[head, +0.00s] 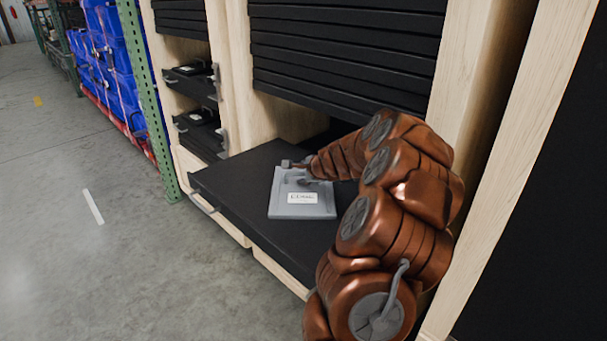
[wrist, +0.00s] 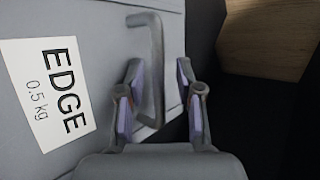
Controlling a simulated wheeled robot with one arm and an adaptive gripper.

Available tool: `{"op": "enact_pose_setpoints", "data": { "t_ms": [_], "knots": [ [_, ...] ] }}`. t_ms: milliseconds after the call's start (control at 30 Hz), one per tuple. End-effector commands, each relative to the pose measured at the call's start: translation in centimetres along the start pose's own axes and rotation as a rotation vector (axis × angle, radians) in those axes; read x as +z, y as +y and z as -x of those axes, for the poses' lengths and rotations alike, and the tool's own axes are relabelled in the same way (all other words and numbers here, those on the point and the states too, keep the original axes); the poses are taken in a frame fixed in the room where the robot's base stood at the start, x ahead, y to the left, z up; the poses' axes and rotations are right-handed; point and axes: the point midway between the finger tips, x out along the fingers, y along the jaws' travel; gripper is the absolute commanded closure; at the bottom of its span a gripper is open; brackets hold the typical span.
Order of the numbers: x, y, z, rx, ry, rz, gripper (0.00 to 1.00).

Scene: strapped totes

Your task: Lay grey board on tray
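The grey board (head: 302,209) lies flat on the black pulled-out tray (head: 262,218), or very close above it, in the head view. It has a white label; in the wrist view the board (wrist: 95,20) shows the label text "EDGE 0.5 kg". A grey bar handle (wrist: 154,65) stands on the board. My gripper (wrist: 160,108) is open, with one finger on each side of the handle's near end and a gap on the right side. In the head view my gripper (head: 304,180) is over the board's far part, its fingers small and partly hidden.
A wooden cabinet frame (head: 228,70) with black slats (head: 345,55) rises behind the tray. Shelves with dark items (head: 200,117) are to the left. A green rack post (head: 150,100) and blue totes (head: 105,55) stand further left. The grey floor (head: 80,250) is open.

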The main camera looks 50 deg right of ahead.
Motion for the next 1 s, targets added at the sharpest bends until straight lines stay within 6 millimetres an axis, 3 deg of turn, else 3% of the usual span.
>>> {"op": "enact_pose_setpoints", "data": {
  "t_ms": [267, 800, 1000],
  "knots": [
    [0.0, -0.2, 1.5, -0.003, 0.0, -0.001, 0.64],
    [-0.1, -0.1, 9.2, -0.002, 0.002, -0.001, 0.64],
    [0.0, 0.0, 11.2, 0.0, 0.0, 0.0, 0.64]
  ]
}}
